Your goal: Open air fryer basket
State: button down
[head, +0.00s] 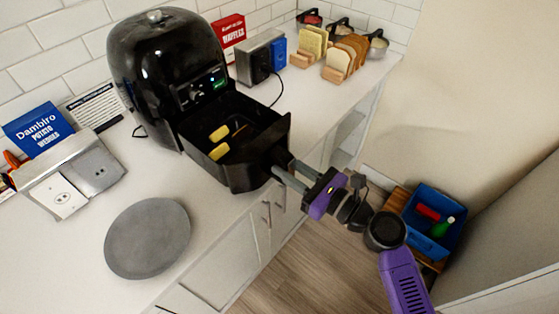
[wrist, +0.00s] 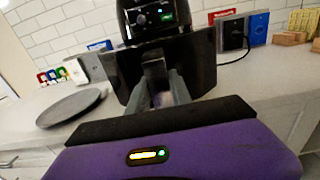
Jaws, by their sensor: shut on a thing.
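The black air fryer (head: 165,75) stands on the white counter against the tiled wall. Its basket (head: 245,172) is pulled out toward the counter's front edge, open at the top, with a few yellow pieces (head: 219,133) inside. My gripper (head: 281,174) is at the front of the basket, its fingers shut on the basket's handle, which is mostly hidden by them. In the wrist view the fingers (wrist: 163,90) reach to the basket front (wrist: 120,72), with the air fryer's body (wrist: 158,18) behind.
A round grey plate (head: 148,238) lies on the counter at the left, near an outlet box (head: 75,180) and a Dambiro box (head: 38,130). A blue bin (head: 432,222) is right of the counter.

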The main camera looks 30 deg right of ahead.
jog(key=shift+s, duration=0.1)
jog(key=c, duration=1.2)
grip_release()
jog(key=shift+o, duration=0.2)
jog(key=b+v, duration=0.1)
jog(key=v, duration=0.6)
jog(key=shift+s+d+b, duration=0.15)
jog(key=shift+s+b, duration=0.2)
